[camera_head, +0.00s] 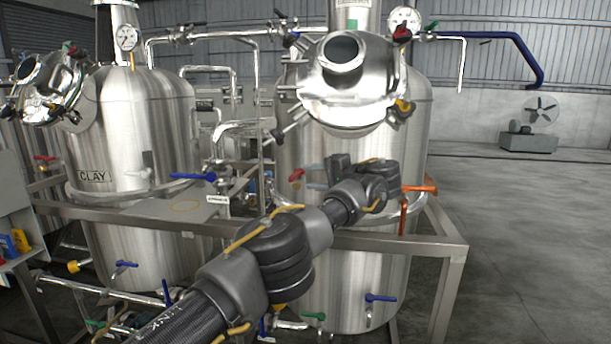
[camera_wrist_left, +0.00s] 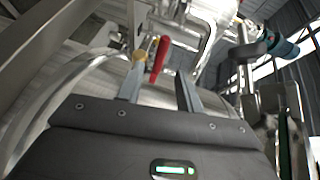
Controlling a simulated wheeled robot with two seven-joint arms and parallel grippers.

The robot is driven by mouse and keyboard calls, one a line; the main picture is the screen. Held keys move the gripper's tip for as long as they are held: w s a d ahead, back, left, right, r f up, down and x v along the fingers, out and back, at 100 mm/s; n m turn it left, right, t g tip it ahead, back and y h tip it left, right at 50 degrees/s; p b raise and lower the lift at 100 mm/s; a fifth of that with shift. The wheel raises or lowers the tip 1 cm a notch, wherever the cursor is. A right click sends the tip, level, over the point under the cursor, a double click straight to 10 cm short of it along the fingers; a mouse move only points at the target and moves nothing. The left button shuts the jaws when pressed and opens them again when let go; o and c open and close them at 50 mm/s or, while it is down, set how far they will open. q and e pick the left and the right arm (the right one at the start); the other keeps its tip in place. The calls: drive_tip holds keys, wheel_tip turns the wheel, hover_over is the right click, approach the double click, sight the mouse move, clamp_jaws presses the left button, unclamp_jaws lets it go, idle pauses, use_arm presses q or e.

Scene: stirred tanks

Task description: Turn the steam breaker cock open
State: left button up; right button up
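A red lever handle (camera_head: 297,174) shows in front of the right steel tank (camera_head: 345,270); it looks like the steam breaker cock's handle, but I can read no label for it. My left arm reaches in from the bottom, and its left gripper (camera_head: 316,178) is at the tank's front, just right of the red handle. In the left wrist view the red handle (camera_wrist_left: 158,58) stands upright in the picture between the two spread fingers of the left gripper (camera_wrist_left: 160,88). I cannot tell whether they touch it. The cock's body is hidden. My right gripper is out of view.
A steel frame rail (camera_head: 420,243) runs across the tank fronts. The floor at right is clear, with a fan (camera_head: 541,108) behind.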

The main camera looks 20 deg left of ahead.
use_arm(q)
drive_tip(key=shift+v, duration=1)
